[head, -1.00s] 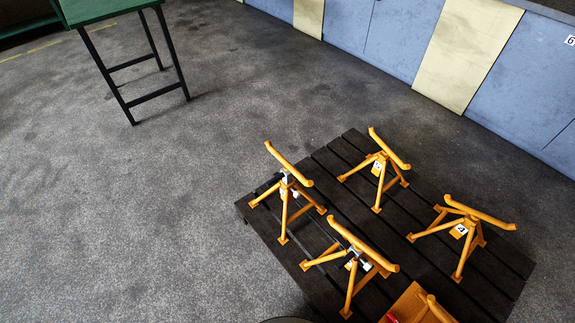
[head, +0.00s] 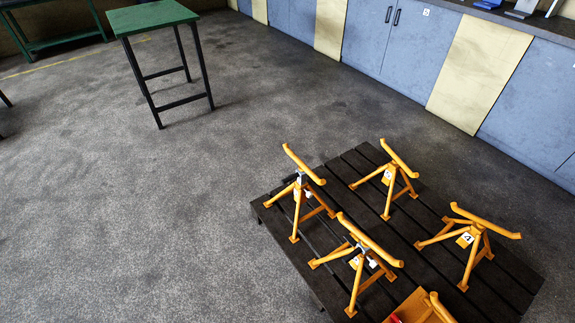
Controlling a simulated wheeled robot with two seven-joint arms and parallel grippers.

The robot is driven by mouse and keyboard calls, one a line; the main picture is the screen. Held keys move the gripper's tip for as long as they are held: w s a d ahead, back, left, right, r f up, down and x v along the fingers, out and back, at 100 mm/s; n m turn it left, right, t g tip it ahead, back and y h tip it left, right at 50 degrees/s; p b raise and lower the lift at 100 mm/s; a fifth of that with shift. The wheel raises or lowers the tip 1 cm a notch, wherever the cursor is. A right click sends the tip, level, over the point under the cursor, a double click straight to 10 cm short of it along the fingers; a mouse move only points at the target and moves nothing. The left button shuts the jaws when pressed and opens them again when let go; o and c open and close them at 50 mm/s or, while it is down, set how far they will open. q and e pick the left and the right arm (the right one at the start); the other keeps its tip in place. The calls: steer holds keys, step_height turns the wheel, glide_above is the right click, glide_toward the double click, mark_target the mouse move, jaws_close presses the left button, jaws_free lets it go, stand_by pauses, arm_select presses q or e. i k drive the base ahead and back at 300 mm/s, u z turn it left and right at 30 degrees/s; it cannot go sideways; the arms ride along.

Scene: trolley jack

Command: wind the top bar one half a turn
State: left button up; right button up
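Several orange tripod stands, each with a curved top bar, stand on a dark slatted pallet (head: 335,185). The back left stand has its top bar (head: 303,165) slanting down to the right, with grey metal parts beneath it. The front stand has its top bar (head: 369,240) slanting the same way, with a white tag below. The back right stand's top bar (head: 399,158) and the far right stand's top bar (head: 486,220) also slant down to the right. The far right stand has a tag (head: 464,240) that looks like a 4. Neither gripper is in view.
An orange part (head: 420,308) with something red beside it is cut off at the bottom edge. A green-topped table (head: 150,16) stands at the upper left. Blue cabinets (head: 385,45) line the back right. The grey floor (head: 150,220) left of the pallet is clear.

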mark_target(303, 167)
steer(key=u, duration=1.4)
steer(key=i, duration=3.05)
steer(key=z, duration=4)
steer(key=i, duration=0.55)
